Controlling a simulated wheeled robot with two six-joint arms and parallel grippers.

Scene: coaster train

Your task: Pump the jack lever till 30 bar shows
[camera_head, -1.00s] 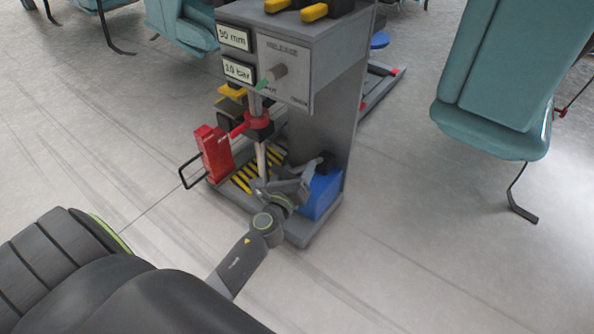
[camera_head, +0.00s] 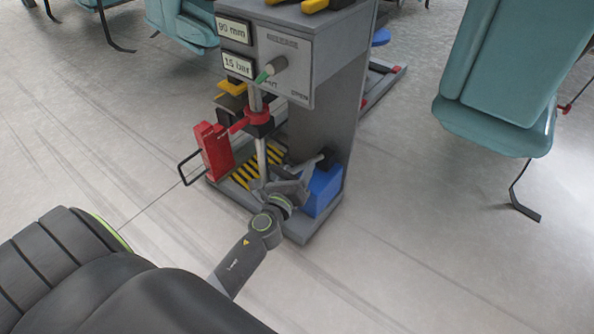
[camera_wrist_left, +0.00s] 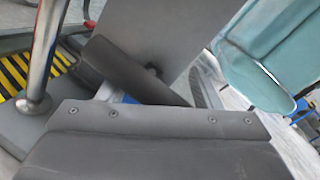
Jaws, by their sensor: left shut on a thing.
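A grey test stand (camera_head: 335,70) carries two displays; the upper one (camera_head: 233,30) reads 90 mm and the lower one (camera_head: 238,66) reads 15 bar. A blue jack pump (camera_head: 324,188) stands low on its base, with the black end of its lever (camera_head: 326,157) above it. My left gripper (camera_head: 300,184) is at the lever, in front of the blue pump, and is shut on it. In the left wrist view the dark round lever (camera_wrist_left: 138,72) runs slantwise behind a grey gripper finger (camera_wrist_left: 160,118). The gripper partly hides the lever and pump.
A knob with a green pointer (camera_head: 270,70) sits on the stand's panel. A red block with a wire handle (camera_head: 213,150) and a steel column with a red collar (camera_head: 258,122) are left of my gripper. Teal seats (camera_head: 500,80) stand at right; the floor between is clear.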

